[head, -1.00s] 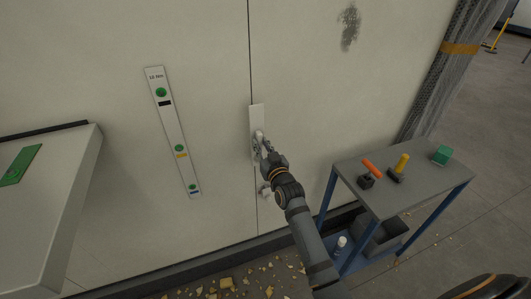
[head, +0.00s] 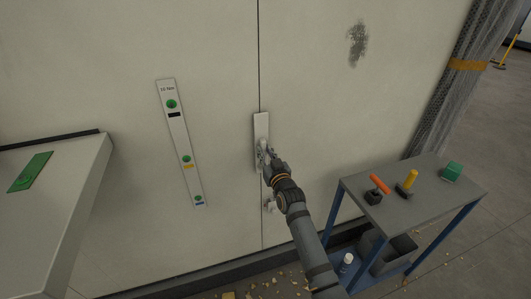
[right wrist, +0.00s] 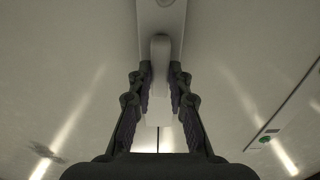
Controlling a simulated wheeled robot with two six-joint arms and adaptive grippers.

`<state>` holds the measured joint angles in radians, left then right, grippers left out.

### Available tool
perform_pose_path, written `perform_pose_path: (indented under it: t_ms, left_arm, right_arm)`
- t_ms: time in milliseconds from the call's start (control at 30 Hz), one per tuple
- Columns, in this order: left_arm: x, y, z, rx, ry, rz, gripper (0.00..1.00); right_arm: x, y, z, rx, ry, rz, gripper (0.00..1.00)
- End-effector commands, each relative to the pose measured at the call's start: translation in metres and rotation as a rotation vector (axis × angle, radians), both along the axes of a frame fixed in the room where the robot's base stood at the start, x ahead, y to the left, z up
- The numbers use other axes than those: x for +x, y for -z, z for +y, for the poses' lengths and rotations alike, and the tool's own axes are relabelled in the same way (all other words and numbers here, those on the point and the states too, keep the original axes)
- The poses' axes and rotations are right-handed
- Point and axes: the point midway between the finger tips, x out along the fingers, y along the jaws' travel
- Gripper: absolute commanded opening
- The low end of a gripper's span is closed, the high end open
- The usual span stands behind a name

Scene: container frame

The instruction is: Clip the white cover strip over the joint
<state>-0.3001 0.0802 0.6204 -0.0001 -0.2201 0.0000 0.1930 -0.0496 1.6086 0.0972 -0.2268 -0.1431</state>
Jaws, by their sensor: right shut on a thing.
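A short white cover strip (head: 261,126) stands upright against the pale wall, over the dark vertical joint (head: 259,60). My right gripper (head: 265,152) is at its lower part. In the right wrist view, its fingers (right wrist: 160,88) are shut on a raised white bar at the middle of the strip (right wrist: 162,22). The joint shows as a thin dark line below the strip in that view. Whether the strip's back touches the wall is hidden. My left gripper is not in view.
A small fitting (head: 268,205) sits below the strip near the joint. A narrow marked panel (head: 180,145) with green dots is on the wall to the left. A grey table (head: 415,207) with several small objects stands at right. A pale bench (head: 50,195) is at left.

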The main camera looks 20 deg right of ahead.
Motion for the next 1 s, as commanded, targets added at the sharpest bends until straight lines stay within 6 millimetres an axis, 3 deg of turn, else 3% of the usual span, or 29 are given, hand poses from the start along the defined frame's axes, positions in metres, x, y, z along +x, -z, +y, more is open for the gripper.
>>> perform_pose_path:
  t_ms: [1000]
  left_arm:
    - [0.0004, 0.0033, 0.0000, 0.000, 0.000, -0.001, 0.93]
  right_arm:
    - [0.0099, -0.0003, 0.0002, -0.001, 0.000, -0.002, 0.00]
